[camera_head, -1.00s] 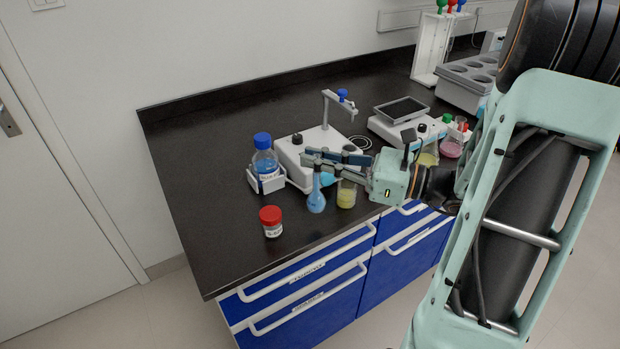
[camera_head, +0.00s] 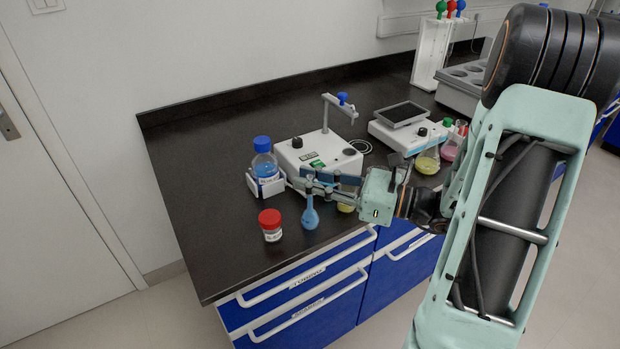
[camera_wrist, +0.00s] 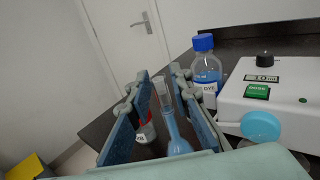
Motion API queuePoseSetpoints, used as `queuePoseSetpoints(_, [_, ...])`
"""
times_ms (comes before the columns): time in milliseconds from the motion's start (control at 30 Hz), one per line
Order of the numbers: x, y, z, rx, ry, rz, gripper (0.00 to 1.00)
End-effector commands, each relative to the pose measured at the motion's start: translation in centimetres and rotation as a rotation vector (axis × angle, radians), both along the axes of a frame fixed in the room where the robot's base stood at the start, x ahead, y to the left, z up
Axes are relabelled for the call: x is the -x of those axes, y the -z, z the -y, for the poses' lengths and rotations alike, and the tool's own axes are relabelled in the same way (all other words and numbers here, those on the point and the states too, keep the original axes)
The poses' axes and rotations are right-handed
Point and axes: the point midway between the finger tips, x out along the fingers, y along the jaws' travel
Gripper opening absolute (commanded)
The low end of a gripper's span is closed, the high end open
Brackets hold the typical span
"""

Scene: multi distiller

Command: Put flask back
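The blue-filled flask (camera_head: 310,219) stands upright near the front edge of the black bench, right of the red-capped jar (camera_head: 271,226). My gripper (camera_head: 308,182) is at its neck, reaching in from the right. In the wrist view the flask (camera_wrist: 178,142) stands between the two fingers of my gripper (camera_wrist: 160,98). Its neck is nearer the right finger, and a gap shows between it and the left finger. The gripper looks open around the neck. In the head view the fingers hide the top of the flask.
A beaker of yellow liquid (camera_head: 346,207) is partly hidden beneath my gripper. A yellow flask (camera_head: 427,163) and a balance (camera_head: 404,127) are farther right. The bench's left side is clear.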

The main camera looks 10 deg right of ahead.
Motion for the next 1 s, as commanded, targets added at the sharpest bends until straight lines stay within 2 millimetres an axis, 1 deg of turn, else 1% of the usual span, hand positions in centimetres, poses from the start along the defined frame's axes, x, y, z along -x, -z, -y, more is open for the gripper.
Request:
queuePoseSetpoints(267, [0.0, 0.0, 0.0, 0.000, 0.000, 0.000, 0.27])
queuePoseSetpoints(367, [0.0, -0.4, 0.0, 0.001, 0.000, 0.001, 0.27])
queuePoseSetpoints(433, [0.3, -0.4, 0.5, 0.000, 0.002, 0.000, 0.27])
queuePoseSetpoints(567, [1.5, -0.3, 2.4, 0.001, 0.005, -0.001, 0.27])
queuePoseSetpoints(800, [4.5, -0.4, 6.8, 0.001, 0.004, 0.001, 0.27])
queuePoseSetpoints(900, [5.5, -0.3, 8.2, -0.001, 0.004, -0.001, 0.27])
queuePoseSetpoints(1000, [6.2, -0.3, 9.1, 0.000, 0.001, 0.000, 0.27])
